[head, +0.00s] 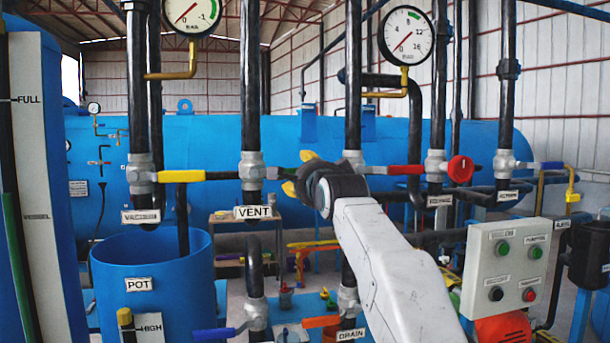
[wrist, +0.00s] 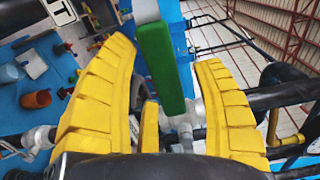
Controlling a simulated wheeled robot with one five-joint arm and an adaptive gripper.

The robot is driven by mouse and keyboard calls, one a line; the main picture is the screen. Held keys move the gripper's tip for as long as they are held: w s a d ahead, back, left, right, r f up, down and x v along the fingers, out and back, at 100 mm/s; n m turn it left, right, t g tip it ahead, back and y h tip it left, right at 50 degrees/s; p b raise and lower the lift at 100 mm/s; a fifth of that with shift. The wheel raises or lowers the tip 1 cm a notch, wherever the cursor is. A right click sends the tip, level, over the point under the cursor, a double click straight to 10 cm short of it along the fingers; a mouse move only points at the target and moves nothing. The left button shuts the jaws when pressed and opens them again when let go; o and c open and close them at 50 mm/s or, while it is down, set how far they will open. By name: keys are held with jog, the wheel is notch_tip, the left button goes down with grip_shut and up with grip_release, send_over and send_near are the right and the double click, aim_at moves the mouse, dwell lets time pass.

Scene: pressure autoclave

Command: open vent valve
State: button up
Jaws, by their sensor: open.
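The vent valve (head: 252,170) sits on a vertical black pipe just above a white VENT label (head: 253,212). Its lever points right, roughly level, across the pipe. The lever's green handle (wrist: 163,70) fills the middle of the wrist view. My gripper (head: 297,172) is at the lever's right end, its yellow fingers open. In the wrist view my gripper (wrist: 168,55) has one finger on each side of the green handle, with gaps visible on both sides. In the head view my gripper hides part of the handle's end.
A yellow-handled valve (head: 182,176) is to the left, and a red-handled valve lever (head: 392,170) is close on the right. A blue pot (head: 150,265) stands lower left. A grey button panel (head: 512,265) is at right. Vertical black pipes flank my arm.

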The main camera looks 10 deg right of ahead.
jog(key=shift+c, duration=0.2)
grip_shut()
dwell(0.5)
